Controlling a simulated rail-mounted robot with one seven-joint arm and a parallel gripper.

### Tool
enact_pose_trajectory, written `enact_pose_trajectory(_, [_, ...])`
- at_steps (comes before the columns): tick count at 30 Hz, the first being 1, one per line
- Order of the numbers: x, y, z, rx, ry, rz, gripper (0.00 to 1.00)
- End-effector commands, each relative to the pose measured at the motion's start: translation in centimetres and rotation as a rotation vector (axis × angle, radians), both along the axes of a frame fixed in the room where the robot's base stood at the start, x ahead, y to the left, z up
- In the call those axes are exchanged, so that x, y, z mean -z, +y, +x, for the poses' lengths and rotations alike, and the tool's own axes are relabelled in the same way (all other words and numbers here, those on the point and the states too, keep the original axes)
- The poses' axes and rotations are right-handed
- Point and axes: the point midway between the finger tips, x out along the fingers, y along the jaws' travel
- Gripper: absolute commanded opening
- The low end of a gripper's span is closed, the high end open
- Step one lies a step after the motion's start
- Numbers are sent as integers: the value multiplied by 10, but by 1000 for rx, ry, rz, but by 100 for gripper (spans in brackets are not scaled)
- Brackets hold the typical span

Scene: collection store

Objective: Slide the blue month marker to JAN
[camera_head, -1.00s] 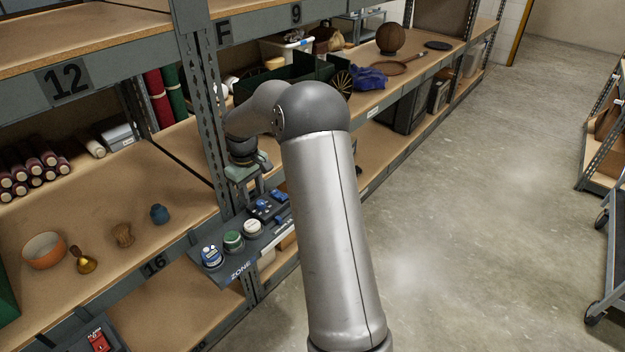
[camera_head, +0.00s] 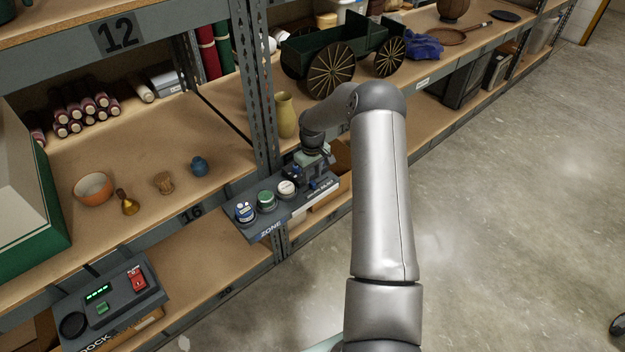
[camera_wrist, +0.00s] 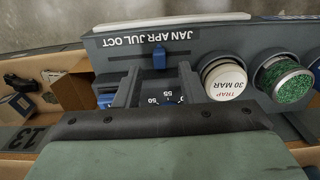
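The blue month marker (camera_wrist: 159,57) stands up from a slot in the dark control panel (camera_wrist: 225,42).
A white TRAP knob (camera_wrist: 224,79) and a green knob (camera_wrist: 284,81) sit right of the marker. A numbered dial (camera_wrist: 164,99) shows between my fingers. A yellow vase (camera_head: 285,115) and a green wagon (camera_head: 333,55) stand on the shelf behind my wrist.

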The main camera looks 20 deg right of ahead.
Motion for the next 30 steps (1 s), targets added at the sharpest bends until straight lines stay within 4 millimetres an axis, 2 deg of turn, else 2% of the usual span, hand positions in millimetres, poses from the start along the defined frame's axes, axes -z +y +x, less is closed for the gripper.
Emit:
enact_pose_trajectory(3, [19, 0, -1, -1, 2, 0, 36])
enact_pose_trajectory(7, [30, 0, 0, 1, 1, 1, 36])
enact_pose_trajectory(18, [36, 0, 0, 0, 0, -1, 36])
enact_pose_trajectory(22, [35, 0, 0, 0, 0, 0, 0])
enact_pose_trajectory(30, [36, -4, -6, 18, 1, 0, 0])
